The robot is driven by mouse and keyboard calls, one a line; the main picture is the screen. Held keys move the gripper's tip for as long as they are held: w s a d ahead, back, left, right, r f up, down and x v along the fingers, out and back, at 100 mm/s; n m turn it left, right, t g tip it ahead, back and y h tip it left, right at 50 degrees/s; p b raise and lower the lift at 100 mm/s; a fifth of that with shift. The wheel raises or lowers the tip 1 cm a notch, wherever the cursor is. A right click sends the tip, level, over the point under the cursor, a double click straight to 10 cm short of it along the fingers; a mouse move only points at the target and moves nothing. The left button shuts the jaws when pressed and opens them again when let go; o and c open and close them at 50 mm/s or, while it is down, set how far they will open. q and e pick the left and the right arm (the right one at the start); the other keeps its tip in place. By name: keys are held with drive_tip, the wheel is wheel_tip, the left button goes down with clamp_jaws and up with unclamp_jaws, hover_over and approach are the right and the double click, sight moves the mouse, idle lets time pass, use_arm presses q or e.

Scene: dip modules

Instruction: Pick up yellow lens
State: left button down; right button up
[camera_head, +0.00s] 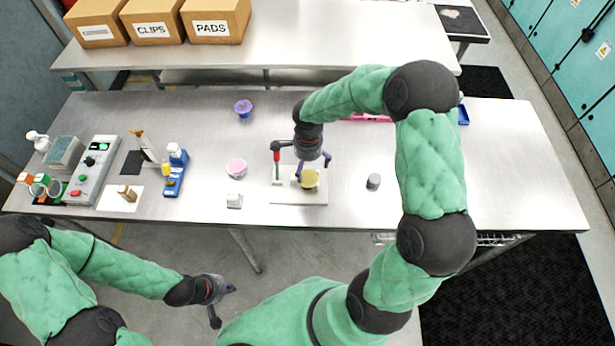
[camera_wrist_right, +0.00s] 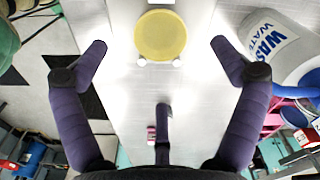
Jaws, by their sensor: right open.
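The yellow lens (camera_head: 311,178) is a round disc on a white board (camera_head: 290,198) near the middle of the table. In the right wrist view the yellow lens (camera_wrist_right: 160,35) faces the camera, with small white posts at its lower edge. My right gripper (camera_head: 313,172) is over the board at the lens. In its wrist view the right gripper (camera_wrist_right: 160,48) is open, with purple fingers spread on either side of the lens and clear of it. My left gripper (camera_head: 222,302) is low, in front of the table's near edge; its finger opening is unclear.
A red-topped clamp stand (camera_head: 277,160) rises beside the lens. A pink pot (camera_head: 236,168), a white block (camera_head: 234,201) and a grey cylinder (camera_head: 374,181) stand nearby. A purple pot (camera_head: 243,107) is further back.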

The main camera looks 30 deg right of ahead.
sight(308, 178)
drive_tip(key=shift+f, duration=2.9)
drive_tip(key=shift+c, duration=0.2)
drive_tip(key=c, duration=1)
